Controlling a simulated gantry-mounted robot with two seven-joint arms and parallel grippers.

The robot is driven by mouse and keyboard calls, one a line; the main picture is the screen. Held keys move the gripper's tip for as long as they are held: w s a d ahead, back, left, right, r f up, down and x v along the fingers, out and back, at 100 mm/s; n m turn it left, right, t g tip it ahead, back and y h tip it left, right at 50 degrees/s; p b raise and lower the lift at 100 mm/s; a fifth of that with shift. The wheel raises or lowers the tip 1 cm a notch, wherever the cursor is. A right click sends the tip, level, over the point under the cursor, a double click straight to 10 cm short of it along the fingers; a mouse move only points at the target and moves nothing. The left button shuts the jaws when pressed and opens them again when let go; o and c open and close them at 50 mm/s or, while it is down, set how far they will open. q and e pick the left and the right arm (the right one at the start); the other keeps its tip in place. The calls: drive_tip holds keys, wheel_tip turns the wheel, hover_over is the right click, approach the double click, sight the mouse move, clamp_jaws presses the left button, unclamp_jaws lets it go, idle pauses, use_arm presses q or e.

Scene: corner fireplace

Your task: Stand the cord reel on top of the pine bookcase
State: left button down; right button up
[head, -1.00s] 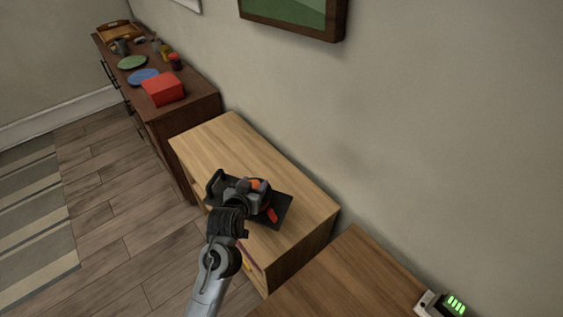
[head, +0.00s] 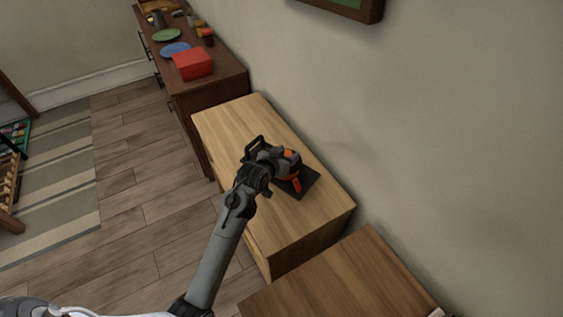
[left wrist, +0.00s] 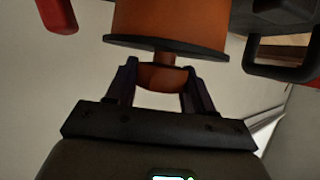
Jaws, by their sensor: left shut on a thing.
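The cord reel (head: 289,155) has an orange drum, dark frame parts and a red piece. It is over the pine bookcase (head: 225,117); I cannot tell whether it rests on the top or hangs just above. A dark square plate at the reel's right side lies over the wood. My left gripper (head: 272,160) is shut on the reel. In the left wrist view the fingers (left wrist: 160,85) pinch a small orange hub below the drum (left wrist: 168,22) and its dark flange. The head view shows the reel partly hidden by the gripper. My right gripper is out of view.
A dark wood sideboard (head: 230,83) behind the bookcase carries a red box (head: 193,64), plates and several small things. A brown wooden top (head: 335,285) stands close in front. The wall borders the right side. The bookcase's far left top is clear.

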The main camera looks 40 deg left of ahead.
use_arm(q)
drive_tip(key=shift+w+a+f, duration=0.25)
drive_tip(key=shift+a+f, duration=0.15)
drive_tip(key=shift+a, duration=0.25)
drive_tip(key=shift+w+a+f, duration=0.25)
drive_tip(key=shift+a+f, duration=0.1)
drive_tip(key=shift+a, duration=0.25)
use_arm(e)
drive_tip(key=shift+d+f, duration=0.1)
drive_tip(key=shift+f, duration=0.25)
use_arm(q)
drive_tip(key=shift+f+b, duration=0.75)
drive_tip(key=shift+f, duration=1.25)
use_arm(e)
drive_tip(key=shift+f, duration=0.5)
use_arm(q)
drive_tip(key=shift+c, duration=2.1)
unclamp_jaws()
drive_tip(key=shift+f, duration=0.15)
